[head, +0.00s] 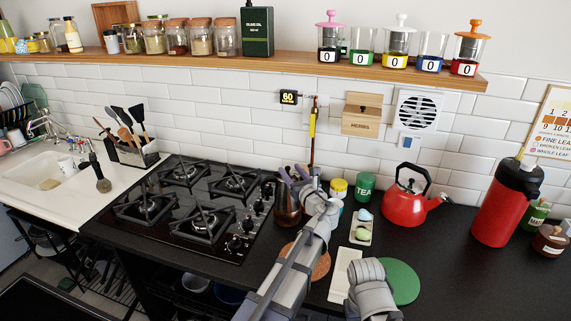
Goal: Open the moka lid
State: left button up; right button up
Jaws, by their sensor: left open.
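A dark copper-brown metal pot, which looks like the moka pot (286,212), stands on the black counter just right of the hob. My left gripper (291,178) is open at the top of the pot, with its fingers pointing away from me and to the left. The gripper and wrist cover much of the pot's top and right side. The lid cannot be made out clearly, and I cannot tell whether a finger touches it. Part of my right arm shows at the lower right, but its gripper is not visible.
The gas hob (190,207) lies left of the pot. A green TEA tin (364,186), a red kettle (405,205), a small tray with egg-shaped items (361,228), a white board (345,275) and a green mat (400,283) are to the right. A shelf (290,67) runs above.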

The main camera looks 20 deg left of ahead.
pick_arm(q)
jog(key=x, duration=0.6)
jog(key=shift+s, duration=0.1)
grip_shut()
dwell(0.3)
dwell(1.0)
